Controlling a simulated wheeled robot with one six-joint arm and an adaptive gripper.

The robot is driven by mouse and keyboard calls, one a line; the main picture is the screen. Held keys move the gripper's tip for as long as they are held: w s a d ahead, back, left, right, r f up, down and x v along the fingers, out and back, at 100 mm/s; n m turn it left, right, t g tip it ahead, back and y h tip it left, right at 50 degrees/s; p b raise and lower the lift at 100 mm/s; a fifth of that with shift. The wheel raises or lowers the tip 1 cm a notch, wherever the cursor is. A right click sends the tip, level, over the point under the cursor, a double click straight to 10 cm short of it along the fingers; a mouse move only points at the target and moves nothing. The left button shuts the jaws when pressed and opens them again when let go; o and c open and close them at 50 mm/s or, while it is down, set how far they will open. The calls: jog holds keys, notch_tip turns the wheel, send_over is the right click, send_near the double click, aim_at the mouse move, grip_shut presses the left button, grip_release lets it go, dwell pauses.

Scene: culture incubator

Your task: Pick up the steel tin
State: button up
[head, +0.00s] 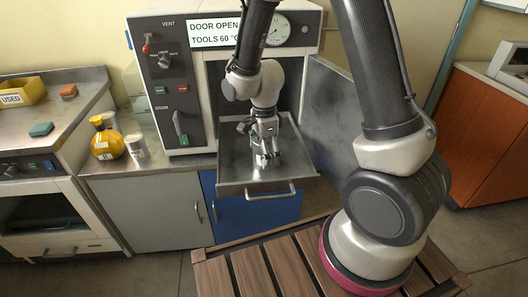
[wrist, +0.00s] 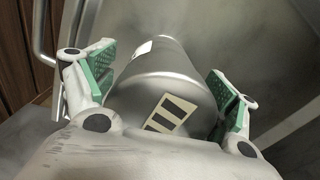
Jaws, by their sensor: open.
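The steel tin (wrist: 165,85) is a grey metal cylinder with a striped label. In the wrist view it lies between the two green-padded fingers of my gripper (wrist: 165,88), with a small gap showing near the left pad; the right pad is close to its side. My gripper is open around it. In the head view my gripper (head: 267,160) points down over the pulled-out metal tray (head: 235,178) of the incubator (head: 185,75). There the tin is mostly hidden by the gripper.
The incubator door (head: 335,105) stands open on the right of the tray. The tray has a front handle (head: 271,190). On the left counter stand a yellow flask (head: 107,143) and a white-labelled jar (head: 135,147). A yellow bin (head: 20,92) sits farther left.

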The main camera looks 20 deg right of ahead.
jog(key=c, duration=1.1)
jog(key=shift+r, duration=0.1)
